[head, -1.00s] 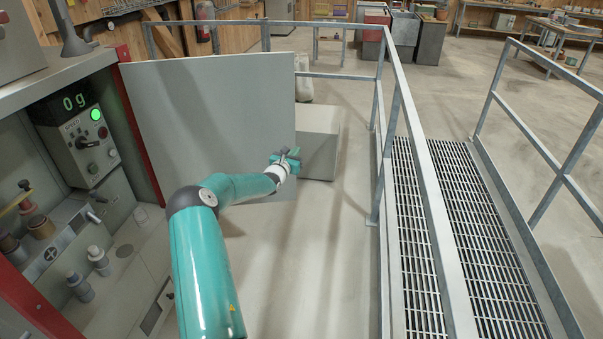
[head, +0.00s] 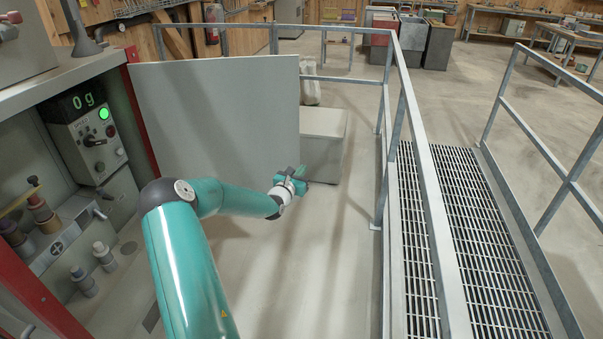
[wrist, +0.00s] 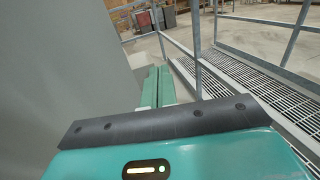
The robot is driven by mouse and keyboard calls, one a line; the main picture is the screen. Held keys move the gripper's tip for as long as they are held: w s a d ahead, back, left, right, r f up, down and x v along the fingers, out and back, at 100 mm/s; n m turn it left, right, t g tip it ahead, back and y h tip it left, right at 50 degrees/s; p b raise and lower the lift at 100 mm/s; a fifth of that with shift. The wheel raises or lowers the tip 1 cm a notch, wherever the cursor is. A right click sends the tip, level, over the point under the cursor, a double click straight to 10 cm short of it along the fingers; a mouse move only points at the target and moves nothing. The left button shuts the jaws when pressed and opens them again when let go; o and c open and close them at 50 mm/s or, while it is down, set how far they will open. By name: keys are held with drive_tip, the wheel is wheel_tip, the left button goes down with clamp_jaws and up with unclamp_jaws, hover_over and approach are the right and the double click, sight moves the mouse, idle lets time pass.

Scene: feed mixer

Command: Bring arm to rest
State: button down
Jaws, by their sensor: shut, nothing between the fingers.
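My teal arm reaches forward from the bottom of the head view and bends at a dark elbow joint. My gripper (head: 302,176) is at the end of it, in front of the grey door panel's right edge and the pale box. In the wrist view my gripper's two green fingers (wrist: 158,86) lie together, shut with nothing between them. It touches nothing that I can make out.
An open grey door panel (head: 215,115) stands left of my gripper. A control cabinet (head: 90,135) reading 0 g is at the left. A pale box (head: 325,145) is behind the gripper. A metal railing (head: 408,110) and grated walkway (head: 470,240) are at the right. Floor between is clear.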

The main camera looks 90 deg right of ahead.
drive_tip(key=shift+a, duration=0.3)
drive_tip(key=shift+s, duration=0.1)
drive_tip(key=w+a+r+m+g+y, duration=0.1)
drive_tip(key=w+a+r+m, duration=0.4)
drive_tip(key=w, duration=0.2)
drive_tip(key=w+a+r+m+y, duration=0.2)
drive_tip(key=w+a+r+m, duration=0.3)
drive_tip(key=w+a+r, duration=0.15)
drive_tip(key=w+a+r+m+t+y, duration=0.2)
drive_tip(key=w+a+t, duration=0.1)
drive_tip(key=w+a, duration=0.65)
drive_tip(key=w+a+r+m+t+y, duration=0.25)
drive_tip(key=w+a, duration=0.35)
drive_tip(key=a, duration=0.6)
drive_tip(key=w+a+r+t+y, duration=0.2)
drive_tip(key=w+a+t, duration=0.1)
drive_tip(key=a, duration=0.9)
drive_tip(key=w+a+r+t+y, duration=0.1)
drive_tip(key=w+a+t+y, duration=0.1)
drive_tip(key=a, duration=1)
drive_tip(key=s+a+r+t+y, duration=0.1)
drive_tip(key=s+a+y, duration=0.1)
drive_tip(key=a, duration=0.7)
drive_tip(key=s+a+r+n+t+y, duration=0.1)
drive_tip(key=s+a+t+y, duration=0.1)
drive_tip(key=a, duration=0.8)
drive_tip(key=shift+a+y, duration=0.2)
drive_tip(key=shift+y, duration=0.35)
drive_tip(key=shift+w+d, duration=0.1)
drive_tip(key=shift+w, duration=0.05)
